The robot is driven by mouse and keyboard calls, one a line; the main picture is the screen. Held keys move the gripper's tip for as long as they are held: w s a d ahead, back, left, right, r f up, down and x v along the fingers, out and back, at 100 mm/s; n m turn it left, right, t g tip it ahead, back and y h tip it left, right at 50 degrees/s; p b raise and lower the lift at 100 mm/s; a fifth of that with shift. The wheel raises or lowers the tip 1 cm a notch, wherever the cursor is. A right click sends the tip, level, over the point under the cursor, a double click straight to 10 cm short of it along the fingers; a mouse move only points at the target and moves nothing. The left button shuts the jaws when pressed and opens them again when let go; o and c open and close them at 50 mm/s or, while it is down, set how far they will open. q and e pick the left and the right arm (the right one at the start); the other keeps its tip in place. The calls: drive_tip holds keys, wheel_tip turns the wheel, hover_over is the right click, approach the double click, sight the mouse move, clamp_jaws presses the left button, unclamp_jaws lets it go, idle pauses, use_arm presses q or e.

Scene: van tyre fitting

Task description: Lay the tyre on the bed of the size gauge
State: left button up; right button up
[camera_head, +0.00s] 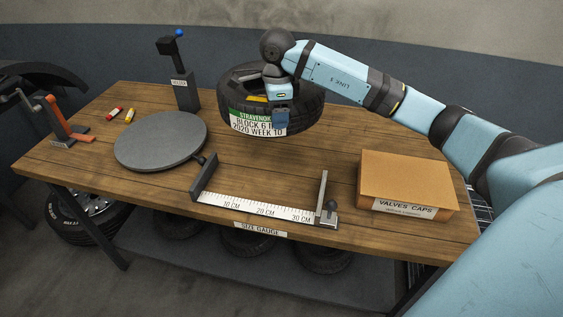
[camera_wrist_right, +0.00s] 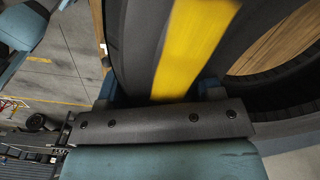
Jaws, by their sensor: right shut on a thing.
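The black tyre (camera_head: 310,100) is at the back of the bench, with a label on its near side; I cannot tell if it touches the bench top. My right gripper (camera_head: 281,112) is shut on the tyre's near wall. In the right wrist view the tyre (camera_wrist_right: 128,50), with a yellow stripe, fills the space between the fingers of my right gripper (camera_wrist_right: 160,90). The size gauge (camera_head: 258,209) lies at the bench's front edge, in front of the tyre. Its white scale bed is empty, between a dark left stop and an upright slider on the right. My left gripper is not in view.
A grey round turntable (camera_head: 160,140) stands left of the gauge. A valve caps box (camera_head: 407,180) stands to its right. A dark post with a blue knob (camera_head: 184,85) is at the back left. An orange tool (camera_head: 66,125) and small red and yellow items lie far left.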

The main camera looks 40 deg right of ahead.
drive_tip(key=shift+w+f+p, duration=0.1)
drive_tip(key=shift+f+p, duration=1.2)
drive_tip(key=shift+f, duration=8)
drive_tip(key=shift+f, duration=0.15)
drive_tip(key=o, duration=1.5)
drive_tip(key=shift+c, duration=0.2)
